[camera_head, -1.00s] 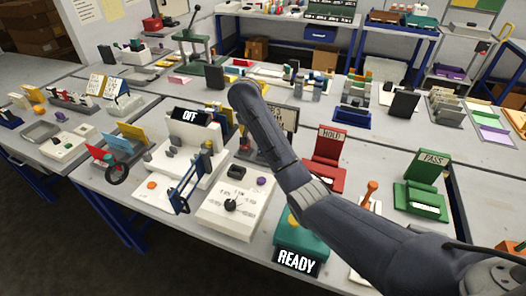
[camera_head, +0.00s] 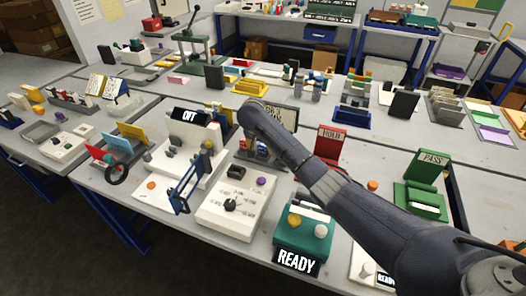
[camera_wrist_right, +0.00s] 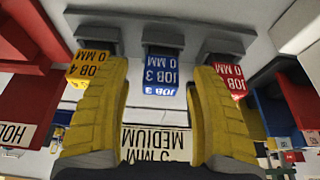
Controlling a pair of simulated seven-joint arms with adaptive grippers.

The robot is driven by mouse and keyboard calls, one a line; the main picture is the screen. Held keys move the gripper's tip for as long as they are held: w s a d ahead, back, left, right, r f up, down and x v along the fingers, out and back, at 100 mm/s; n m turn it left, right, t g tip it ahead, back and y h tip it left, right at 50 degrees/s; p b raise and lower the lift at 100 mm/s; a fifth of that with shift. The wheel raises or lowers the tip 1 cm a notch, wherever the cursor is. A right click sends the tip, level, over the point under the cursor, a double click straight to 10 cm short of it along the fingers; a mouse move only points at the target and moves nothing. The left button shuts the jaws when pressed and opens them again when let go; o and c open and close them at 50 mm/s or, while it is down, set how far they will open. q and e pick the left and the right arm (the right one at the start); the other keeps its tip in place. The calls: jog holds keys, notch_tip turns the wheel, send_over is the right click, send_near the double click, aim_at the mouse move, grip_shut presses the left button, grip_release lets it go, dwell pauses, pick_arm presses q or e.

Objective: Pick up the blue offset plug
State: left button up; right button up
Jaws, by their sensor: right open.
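A blue plug (camera_wrist_right: 161,72) with an upside-down label reading JOB 3, 0 MM shows in the right wrist view, with a dark grey block at its upper end. A yellow plug (camera_wrist_right: 88,68) is left of it and a red plug (camera_wrist_right: 230,78) is right of it. My right gripper (camera_wrist_right: 160,84) is open, its two yellow fingers on either side of the blue plug in the picture. I see no grip on it; contact cannot be told. In the head view my right forearm hides most of this spot. My left gripper is not in view.
A plate marked MEDIUM (camera_wrist_right: 155,141) shows between the finger bases. In the head view a red HOLD stand (camera_head: 331,141), a teal READY box (camera_head: 303,232), a white OFF machine (camera_head: 180,160) and a green PASS stand (camera_head: 424,185) crowd the table around my arm.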

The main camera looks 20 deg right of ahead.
jog(key=shift+x, duration=0.85)
jog(key=c, duration=1.3)
